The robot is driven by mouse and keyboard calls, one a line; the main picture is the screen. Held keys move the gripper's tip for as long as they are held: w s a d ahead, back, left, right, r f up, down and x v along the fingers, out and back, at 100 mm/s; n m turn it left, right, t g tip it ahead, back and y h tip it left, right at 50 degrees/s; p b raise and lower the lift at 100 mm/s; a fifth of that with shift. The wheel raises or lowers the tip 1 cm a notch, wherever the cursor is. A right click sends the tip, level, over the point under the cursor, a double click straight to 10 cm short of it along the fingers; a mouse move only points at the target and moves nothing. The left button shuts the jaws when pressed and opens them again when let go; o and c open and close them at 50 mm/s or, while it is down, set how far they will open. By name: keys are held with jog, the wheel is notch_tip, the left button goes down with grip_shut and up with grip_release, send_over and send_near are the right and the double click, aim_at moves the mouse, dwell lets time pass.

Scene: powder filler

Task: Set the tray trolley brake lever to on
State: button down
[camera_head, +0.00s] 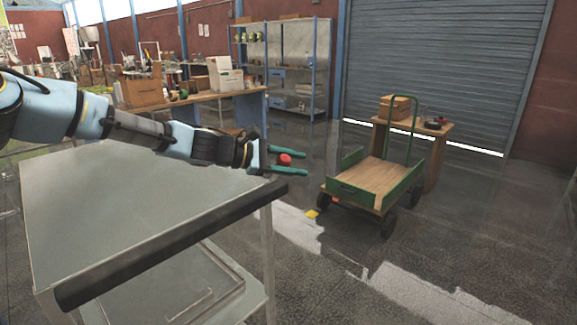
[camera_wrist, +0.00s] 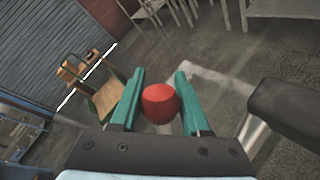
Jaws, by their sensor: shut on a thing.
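The tray trolley (camera_head: 120,200) is a grey-topped metal cart with a thick black handle bar (camera_head: 175,245) along its near edge; the end of that bar also shows at the right of the wrist view (camera_wrist: 292,112). A round red knob (camera_head: 285,159), which looks like the brake lever's end, sits just beyond the bar's far end. My gripper (camera_head: 289,161) has green fingers on either side of the knob and is shut on it. In the wrist view the knob (camera_wrist: 160,103) lies between the fingers. The lever's shaft is hidden, so its setting cannot be told.
A green cart with a wooden bed (camera_head: 375,180) stands to the right, apart from my gripper. Behind are a workbench (camera_head: 195,100), a blue shelf rack (camera_head: 290,65) and a roller shutter (camera_head: 440,60). The floor at right front is clear.

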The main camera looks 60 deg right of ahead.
jog(key=shift+s+a+f+m+t+b, duration=0.2)
jog(key=shift+s+f+m+t+b, duration=0.15)
jog(key=shift+s+f+b, duration=0.3)
jog(key=shift+c, duration=1.9)
grip_release()
jog(key=shift+r, duration=0.1)
jog(key=b+v, duration=0.2)
jog(key=v, duration=0.8)
jog(key=shift+w+a+r, duration=0.1)
jog(key=shift+w+a, duration=0.1)
jog(key=shift+w, duration=0.15)
